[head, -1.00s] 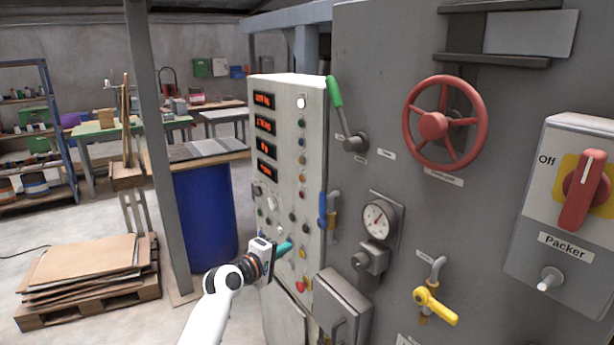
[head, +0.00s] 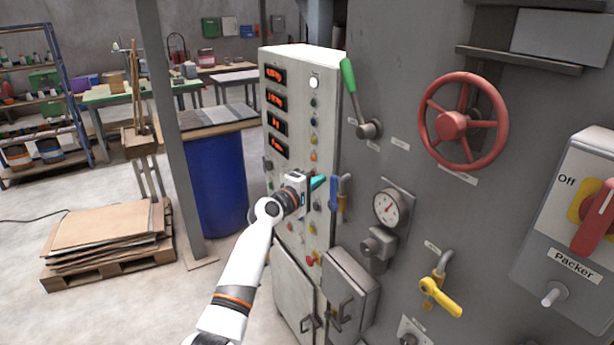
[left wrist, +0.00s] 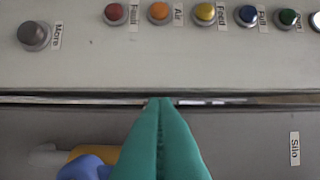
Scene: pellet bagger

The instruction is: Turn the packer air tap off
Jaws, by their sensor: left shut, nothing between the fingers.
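A tap with a blue handle (head: 335,192) is on the left part of the grey machine, beside the control cabinet; the handle looks roughly upright. A tap with a yellow handle (head: 440,297) is lower right on the machine, its handle slanting down to the right. I cannot read which tap is the packer air one. My left gripper (head: 319,182) is shut and empty, its teal tips just left of the blue tap, apparently apart from it. In the left wrist view the shut fingers (left wrist: 160,135) partly hide a blue handle (left wrist: 85,168). My right gripper is out of view.
The control cabinet (head: 298,65) has buttons and displays close to my left gripper. A gauge (head: 389,208), a red handwheel (head: 452,124), a green lever (head: 349,75) and the Packer switch box (head: 572,235) are on the machine. A grey box (head: 350,285) juts out below.

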